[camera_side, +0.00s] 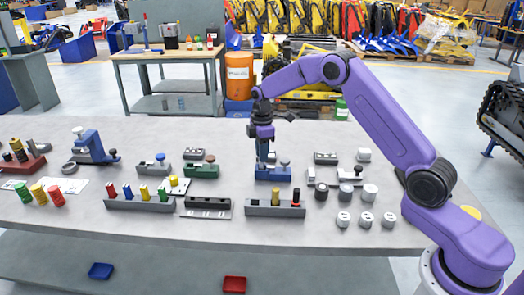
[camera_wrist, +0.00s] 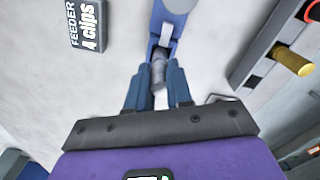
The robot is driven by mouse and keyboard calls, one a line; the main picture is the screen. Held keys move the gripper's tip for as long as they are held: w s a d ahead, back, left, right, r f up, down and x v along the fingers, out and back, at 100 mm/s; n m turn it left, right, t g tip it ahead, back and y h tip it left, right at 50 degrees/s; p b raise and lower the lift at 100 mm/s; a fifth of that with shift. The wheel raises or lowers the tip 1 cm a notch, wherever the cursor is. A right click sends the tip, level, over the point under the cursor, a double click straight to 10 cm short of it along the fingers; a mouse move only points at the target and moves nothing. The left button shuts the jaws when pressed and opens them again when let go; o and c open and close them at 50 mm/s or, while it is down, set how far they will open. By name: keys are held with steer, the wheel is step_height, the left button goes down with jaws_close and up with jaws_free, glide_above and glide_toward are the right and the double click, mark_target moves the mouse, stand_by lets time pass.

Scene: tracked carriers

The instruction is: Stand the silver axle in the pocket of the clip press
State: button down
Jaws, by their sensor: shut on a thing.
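My gripper (camera_side: 265,150) points down over a blue fixture (camera_side: 272,174), which looks like the clip press, near the middle of the bench. In the wrist view, my gripper (camera_wrist: 158,88) has its two blue fingers on either side of a short grey cylinder (camera_wrist: 158,72), which looks like the silver axle, and is shut on it. The blue fixture (camera_wrist: 176,6) with a grey slot lies just beyond the cylinder. The cylinder's far end meets the slot area in the picture; I cannot tell whether it is inside the pocket or above it.
A grey rack (camera_side: 275,209) with upright pegs stands in front of the fixture. Green (camera_side: 202,170) and small grey-and-blue fixtures stand left. Several grey and white cylinders (camera_side: 343,219) stand right. A label reading "FEEDER 4 clips" (camera_wrist: 87,25) shows in the wrist view.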

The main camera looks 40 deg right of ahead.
steer(key=shift+f, duration=0.65)
stand_by(0.5)
steer(key=shift+c, duration=2.3)
jaws_free()
steer(key=shift+r, duration=0.1)
steer(key=shift+r, duration=3.45)
